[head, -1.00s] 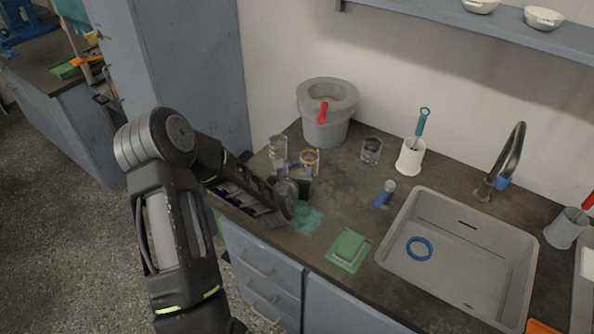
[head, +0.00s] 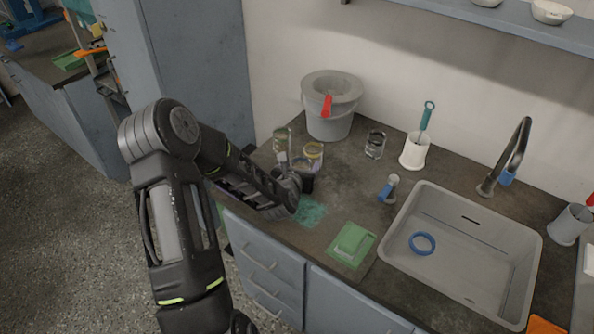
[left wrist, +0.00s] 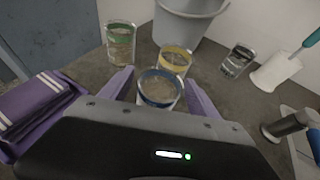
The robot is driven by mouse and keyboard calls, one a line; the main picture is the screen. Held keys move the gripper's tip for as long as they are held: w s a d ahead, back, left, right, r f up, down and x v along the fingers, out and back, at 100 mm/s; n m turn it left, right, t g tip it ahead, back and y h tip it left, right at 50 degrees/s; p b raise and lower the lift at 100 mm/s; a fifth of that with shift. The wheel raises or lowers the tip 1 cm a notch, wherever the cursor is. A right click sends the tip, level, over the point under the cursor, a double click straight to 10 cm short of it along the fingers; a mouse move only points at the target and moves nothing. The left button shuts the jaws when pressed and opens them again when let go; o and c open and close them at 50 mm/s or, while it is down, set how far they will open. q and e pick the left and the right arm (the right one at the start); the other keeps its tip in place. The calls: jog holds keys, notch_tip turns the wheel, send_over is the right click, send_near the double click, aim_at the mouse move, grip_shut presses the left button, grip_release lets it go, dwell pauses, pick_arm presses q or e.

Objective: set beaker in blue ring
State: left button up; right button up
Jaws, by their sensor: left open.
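A blue ring (head: 422,243) lies flat on the sink floor, with nothing in it. In the left wrist view a glass beaker with a blue band (left wrist: 160,90) stands between the spread purple fingers of my left gripper (left wrist: 161,88). The gripper is open, and I cannot tell whether a finger touches the beaker. In the head view the gripper hides most of this beaker. A yellow-banded beaker (left wrist: 175,62) is just behind it, and a green-banded beaker (left wrist: 121,42) is to the left. My right gripper is not in view.
A grey bucket (head: 330,118) stands behind the beakers. The faucet (head: 512,155) rises behind the sink.

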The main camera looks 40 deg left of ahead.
pick_arm(q)
jog(key=shift+s+d+r, duration=0.1)
jog(key=shift+s+r, duration=0.1)
jog(key=shift+s, duration=0.05)
jog(key=p+v, duration=0.2)
jog(key=v, duration=0.9)
jog(key=shift+s, duration=0.25)
jog(key=shift+d, duration=0.1)
jog(key=shift+c, duration=0.5)
